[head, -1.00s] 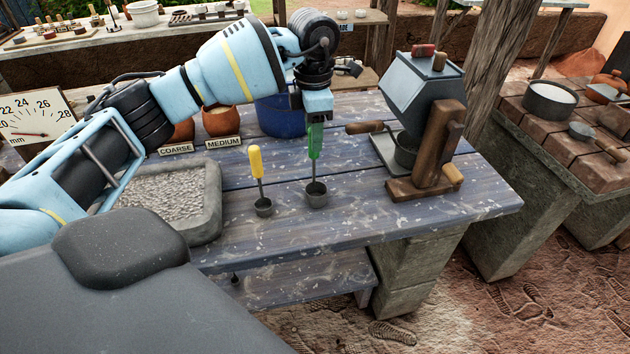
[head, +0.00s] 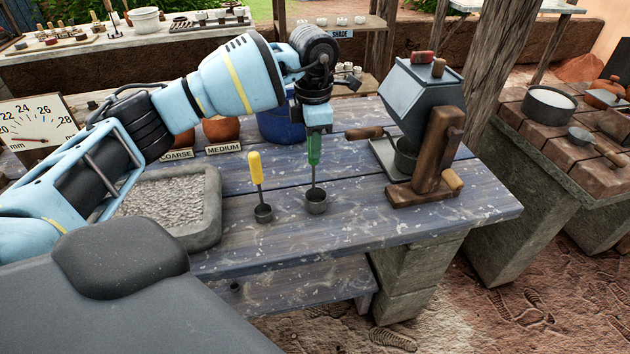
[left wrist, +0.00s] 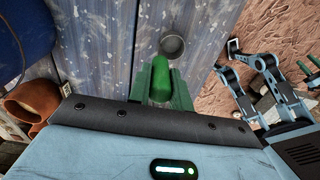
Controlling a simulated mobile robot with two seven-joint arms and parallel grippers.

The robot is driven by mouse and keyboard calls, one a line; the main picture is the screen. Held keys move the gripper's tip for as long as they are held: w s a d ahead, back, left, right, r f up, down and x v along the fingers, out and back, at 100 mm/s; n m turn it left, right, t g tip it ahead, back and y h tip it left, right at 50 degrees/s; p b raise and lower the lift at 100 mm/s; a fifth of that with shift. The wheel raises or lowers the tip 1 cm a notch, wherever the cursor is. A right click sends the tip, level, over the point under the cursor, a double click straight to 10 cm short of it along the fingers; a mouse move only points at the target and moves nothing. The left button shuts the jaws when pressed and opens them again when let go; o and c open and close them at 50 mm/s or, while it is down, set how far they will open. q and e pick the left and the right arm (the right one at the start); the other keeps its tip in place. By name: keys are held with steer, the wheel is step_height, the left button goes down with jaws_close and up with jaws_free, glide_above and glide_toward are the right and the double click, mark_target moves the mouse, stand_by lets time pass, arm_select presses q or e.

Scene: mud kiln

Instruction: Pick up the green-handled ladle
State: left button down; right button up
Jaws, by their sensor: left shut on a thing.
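The green-handled ladle (head: 316,198) stands upright over the blue-grey wooden table (head: 420,222), its dark metal cup low down at the tabletop. I cannot tell whether the cup touches the wood. My left gripper (head: 314,148) points straight down and is shut on the green handle. In the left wrist view the bright green handle (left wrist: 162,78) sits between the two dark green fingers, with the round cup (left wrist: 173,45) beyond it. The fingers hide most of the handle in the head view.
A yellow-handled ladle (head: 256,170) stands close on the left. A stone tray of grey grit (head: 212,210) lies further left. A hopper device with wooden posts (head: 430,150) stands on the right, and a blue bucket (head: 280,125) behind. The table's front strip is clear.

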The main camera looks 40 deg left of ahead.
arm_select(q)
steer(key=shift+r, duration=0.1)
steer(key=shift+r, duration=0.5)
step_height(320, 180, up, 2)
steer(key=shift+r, duration=0.1)
steer(key=s+d, duration=0.3)
steer(key=s, duration=0.4)
steer(key=s+d+r, duration=0.1)
steer(key=s+d, duration=0.2)
steer(key=s, duration=0.4)
steer(key=shift+s+d+r+b, duration=0.25)
steer(key=shift+d+r+b, duration=0.05)
steer(key=shift+d+b, duration=0.15)
steer(key=c, duration=1.9)
jaws_free()
steer(key=shift+c, duration=1.3)
